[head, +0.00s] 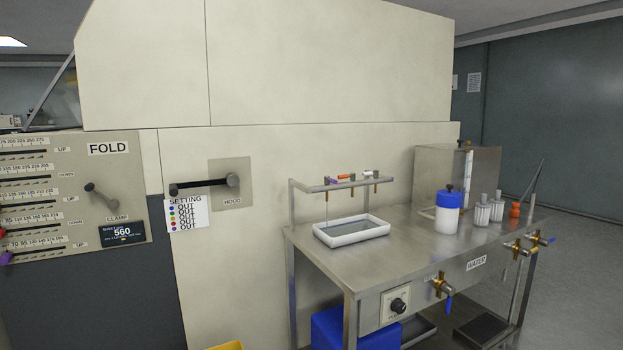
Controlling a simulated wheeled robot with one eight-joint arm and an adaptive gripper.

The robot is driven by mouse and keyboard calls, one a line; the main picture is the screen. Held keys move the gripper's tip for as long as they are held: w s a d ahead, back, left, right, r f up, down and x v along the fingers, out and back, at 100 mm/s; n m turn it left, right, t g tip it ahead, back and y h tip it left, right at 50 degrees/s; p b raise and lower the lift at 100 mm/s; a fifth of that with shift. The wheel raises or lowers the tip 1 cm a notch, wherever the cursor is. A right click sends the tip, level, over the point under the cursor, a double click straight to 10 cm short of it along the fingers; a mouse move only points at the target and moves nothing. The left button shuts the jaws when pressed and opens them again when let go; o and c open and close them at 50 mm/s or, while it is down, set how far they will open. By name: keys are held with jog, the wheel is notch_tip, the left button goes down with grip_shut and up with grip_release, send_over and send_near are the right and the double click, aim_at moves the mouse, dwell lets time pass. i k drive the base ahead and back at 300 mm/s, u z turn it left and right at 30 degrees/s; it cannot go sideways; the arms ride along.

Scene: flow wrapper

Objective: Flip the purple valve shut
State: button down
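A small rail (309,187) stands over a white tray (319,234) on the steel bench and carries a row of little taps with coloured handles. A purple handle (329,181) shows at the left tap, and a thin line like a stream hangs from this tap towards the tray. An orange-red handle (345,177) lies across the middle tap. The right tap's handle (370,172) looks pale to purplish. The handles are too small to tell their exact angles. My gripper is not in view.
The bench (405,250) also holds a blue-and-white bottle (447,212), ribbed containers (482,214) and an orange item (515,210). Blue-handled and yellow-handled taps stick out from its front. A dark hood handle (205,184) juts from the machine on the left.

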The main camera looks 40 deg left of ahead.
aim_at(327, 180)
jog(key=u, duration=0.7)
jog(key=i, duration=1)
jog(key=u, duration=0.6)
